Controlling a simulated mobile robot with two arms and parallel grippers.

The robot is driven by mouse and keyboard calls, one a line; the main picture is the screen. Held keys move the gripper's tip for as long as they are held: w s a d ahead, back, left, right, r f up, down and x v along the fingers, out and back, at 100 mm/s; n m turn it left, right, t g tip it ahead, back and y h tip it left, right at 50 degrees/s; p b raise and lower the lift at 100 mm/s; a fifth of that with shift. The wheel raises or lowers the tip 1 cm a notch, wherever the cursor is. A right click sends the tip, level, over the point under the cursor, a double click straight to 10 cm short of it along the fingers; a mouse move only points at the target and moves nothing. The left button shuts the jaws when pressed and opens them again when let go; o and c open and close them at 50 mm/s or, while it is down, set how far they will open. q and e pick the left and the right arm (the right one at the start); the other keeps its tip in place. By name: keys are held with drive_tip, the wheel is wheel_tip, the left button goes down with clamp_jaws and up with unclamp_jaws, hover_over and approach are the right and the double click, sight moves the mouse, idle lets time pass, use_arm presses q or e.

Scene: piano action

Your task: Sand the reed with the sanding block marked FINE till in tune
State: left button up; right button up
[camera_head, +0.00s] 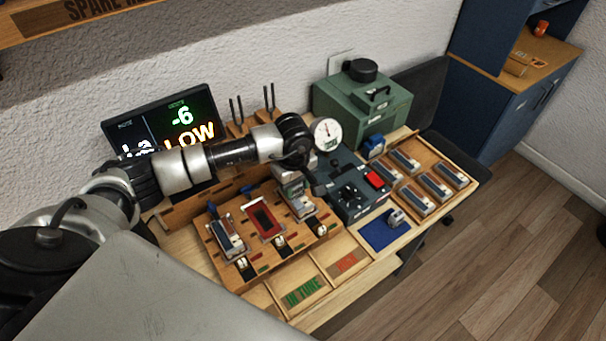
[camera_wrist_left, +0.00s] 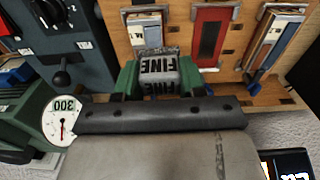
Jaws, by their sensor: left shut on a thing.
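My left gripper (camera_head: 291,180) reaches over the slotted wooden board (camera_head: 215,262). In the left wrist view its two green fingers (camera_wrist_left: 158,84) are shut on the grey sanding block (camera_wrist_left: 158,68), whose label reads FINE. A reed plate (camera_wrist_left: 150,14) lies just past the block at the board's slot; it also shows below the gripper in the head view (camera_head: 303,207). I cannot tell whether block and reed touch. The display (camera_head: 180,125) reads -6 and LOW. My right gripper is not in view.
A red recess (camera_head: 264,221) and another reed plate (camera_head: 227,236) sit left on the board. A control box (camera_head: 350,205) with a dial gauge (camera_head: 327,133) stands close right. A tray (camera_head: 455,167) holds several reed plates. An IN TUNE compartment (camera_head: 303,291) lies in front.

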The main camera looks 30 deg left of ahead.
use_arm(q)
drive_tip(key=shift+r, duration=0.95)
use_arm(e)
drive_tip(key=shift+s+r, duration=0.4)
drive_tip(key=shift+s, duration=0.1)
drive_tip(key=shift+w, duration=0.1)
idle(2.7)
